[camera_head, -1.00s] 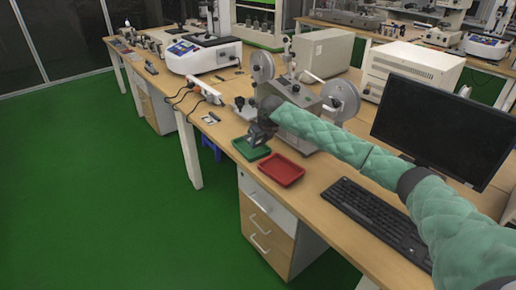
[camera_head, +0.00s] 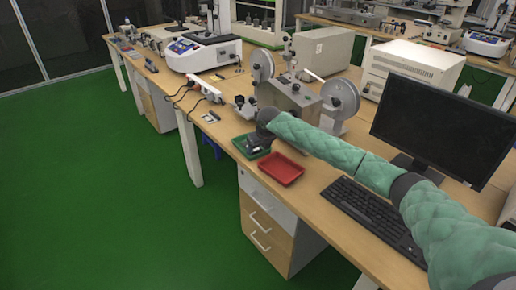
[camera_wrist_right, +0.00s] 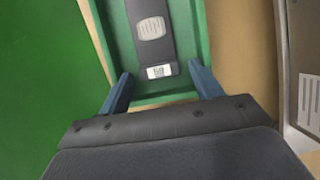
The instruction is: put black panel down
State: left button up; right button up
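A black panel (camera_wrist_right: 151,35) with a lighter oval patch and a small white label lies in the green tray in the right wrist view. The green tray (camera_head: 239,144) is on the bench, and its rim also shows in the right wrist view (camera_wrist_right: 203,25). My right gripper (camera_wrist_right: 160,72) is open, its two blue fingers wide apart at the tray's near end. The panel's label end is between the finger lines, with a gap to each finger. In the head view the right gripper (camera_head: 257,140) is low over the green tray and hides part of it. My left gripper is not in view.
A red tray (camera_head: 281,168) sits right beside the green tray. A reel machine (camera_head: 292,97) stands behind. A keyboard (camera_head: 372,213) and a monitor (camera_head: 440,125) are to the right. The bench's front edge is close to both trays.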

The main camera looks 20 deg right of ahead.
jog(key=shift+r, duration=0.15)
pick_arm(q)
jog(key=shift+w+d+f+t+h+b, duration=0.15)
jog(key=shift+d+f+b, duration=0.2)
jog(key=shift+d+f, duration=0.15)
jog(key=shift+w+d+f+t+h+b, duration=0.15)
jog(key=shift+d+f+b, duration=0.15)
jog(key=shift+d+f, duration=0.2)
pick_arm(e)
jog(key=v, duration=1.2)
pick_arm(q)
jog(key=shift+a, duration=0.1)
